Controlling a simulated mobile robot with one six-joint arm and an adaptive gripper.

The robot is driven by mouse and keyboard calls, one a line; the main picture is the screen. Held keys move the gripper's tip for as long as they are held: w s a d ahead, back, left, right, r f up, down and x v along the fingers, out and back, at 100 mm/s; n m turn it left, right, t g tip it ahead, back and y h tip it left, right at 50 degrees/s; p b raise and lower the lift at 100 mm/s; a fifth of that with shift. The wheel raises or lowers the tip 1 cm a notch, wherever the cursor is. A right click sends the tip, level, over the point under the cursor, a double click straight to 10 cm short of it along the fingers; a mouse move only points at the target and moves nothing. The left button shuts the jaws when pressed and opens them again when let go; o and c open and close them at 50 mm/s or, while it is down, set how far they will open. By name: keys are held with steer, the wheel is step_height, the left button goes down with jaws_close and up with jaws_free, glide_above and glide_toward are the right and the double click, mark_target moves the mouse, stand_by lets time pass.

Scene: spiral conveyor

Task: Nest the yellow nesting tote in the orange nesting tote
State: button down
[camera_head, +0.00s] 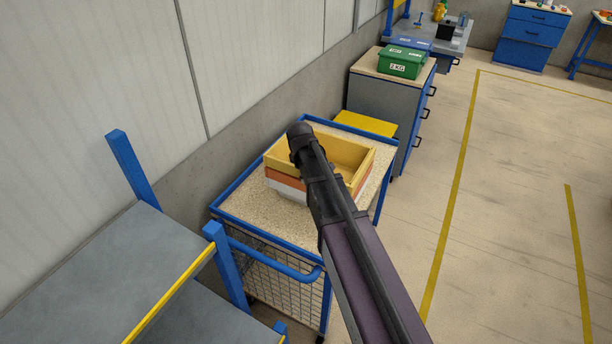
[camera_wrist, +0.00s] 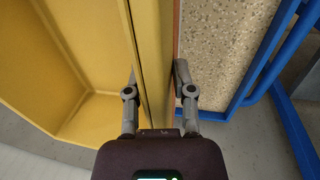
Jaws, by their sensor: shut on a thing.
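The yellow tote (camera_head: 345,152) sits upright in the stack on the speckled cart top, its lower part down inside the orange tote (camera_head: 283,179). The orange tote shows as a band below the yellow rim, with a white tote (camera_head: 287,191) under it. In the wrist view, my gripper (camera_wrist: 157,78) is shut on a side wall of the yellow tote (camera_wrist: 95,105), one finger inside it and one outside. A thin orange strip (camera_wrist: 177,25) shows beside the yellow wall. In the head view my arm hides the gripper and part of the totes.
The cart (camera_head: 247,217) has blue rails and mesh sides. A yellow-topped piece (camera_head: 365,124) and a grey cabinet (camera_head: 375,98) bearing a green box (camera_head: 402,63) stand behind it. Grey shelves (camera_head: 105,265) are at the lower left, a wall behind. Open floor (camera_head: 510,200) lies right.

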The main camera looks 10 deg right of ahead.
steer(key=shift+f, duration=0.3)
stand_by(0.5)
steer(key=shift+c, duration=1.9)
jaws_free()
steer(key=shift+r, duration=0.1)
